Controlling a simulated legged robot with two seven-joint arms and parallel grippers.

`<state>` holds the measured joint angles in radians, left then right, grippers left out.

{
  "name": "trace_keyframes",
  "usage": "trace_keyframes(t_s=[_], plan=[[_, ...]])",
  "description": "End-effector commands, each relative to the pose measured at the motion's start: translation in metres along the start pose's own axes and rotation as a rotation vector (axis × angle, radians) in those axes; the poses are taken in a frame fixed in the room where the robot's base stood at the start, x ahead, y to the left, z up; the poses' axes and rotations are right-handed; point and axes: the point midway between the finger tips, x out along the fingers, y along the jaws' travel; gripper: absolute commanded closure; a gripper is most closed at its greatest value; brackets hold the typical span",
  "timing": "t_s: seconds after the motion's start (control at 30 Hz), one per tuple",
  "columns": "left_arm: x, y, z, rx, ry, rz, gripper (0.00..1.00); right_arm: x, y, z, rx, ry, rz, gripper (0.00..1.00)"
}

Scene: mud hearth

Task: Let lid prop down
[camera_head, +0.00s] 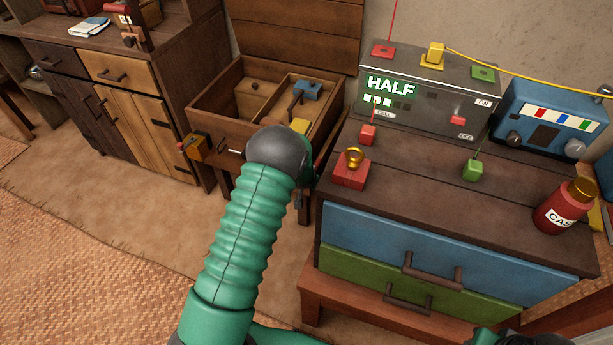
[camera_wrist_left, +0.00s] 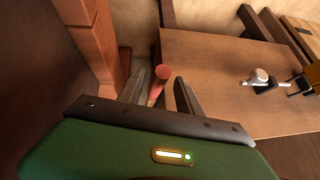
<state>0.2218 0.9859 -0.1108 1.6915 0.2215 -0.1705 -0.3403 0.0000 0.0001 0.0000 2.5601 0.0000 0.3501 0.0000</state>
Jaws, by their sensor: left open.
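The wooden box (camera_head: 206,122) stands at the middle left in the head view, its plank lid (camera_head: 290,45) raised upright at the back. My left gripper (camera_wrist_left: 160,82) is open in the left wrist view, with a finger on each side of a red round-ended rod (camera_wrist_left: 156,90), which may be the lid prop's handle. I cannot tell whether the fingers touch it. In the head view my green left arm and dark wrist cover the box's front right corner and hide the gripper and the rod. A broad wooden panel (camera_wrist_left: 215,75) lies beyond the fingers.
A cabinet with blue (camera_head: 370,240) and green drawers stands to the right, carrying a grey device (camera_head: 425,112) marked HALF, a red block (camera_head: 350,172) and a red bottle (camera_head: 560,210). A dark cupboard (camera_head: 80,90) stands left. Woven floor (camera_head: 90,240) is clear at lower left.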

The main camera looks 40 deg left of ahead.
Motion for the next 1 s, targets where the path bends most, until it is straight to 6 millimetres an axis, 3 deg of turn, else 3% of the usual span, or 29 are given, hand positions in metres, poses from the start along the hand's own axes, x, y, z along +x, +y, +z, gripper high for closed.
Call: trace_keyframes(t_s=[0.03, 0.3, 0.5, 0.63, 1.0], plan=[[-0.018, -0.001, -0.004, 0.000, 0.001, 0.001, 0.59, -0.010, 0.000, -0.002, 0.000, 0.000, 0.000, 0.66], [-0.098, 0.000, -0.004, 0.001, 0.002, 0.002, 0.59, -0.035, 0.000, -0.008, 0.000, 0.000, 0.000, 0.66], [-0.137, 0.000, -0.003, 0.002, 0.002, 0.001, 0.59, -0.044, 0.000, -0.011, 0.000, 0.000, 0.000, 0.66], [-0.145, 0.000, -0.002, 0.001, 0.001, 0.001, 0.59, -0.046, 0.000, -0.011, 0.000, 0.000, 0.000, 0.66], [-0.145, 0.000, -0.001, 0.001, 0.001, 0.000, 0.59, -0.045, 0.000, -0.011, 0.000, 0.000, 0.000, 0.66]])
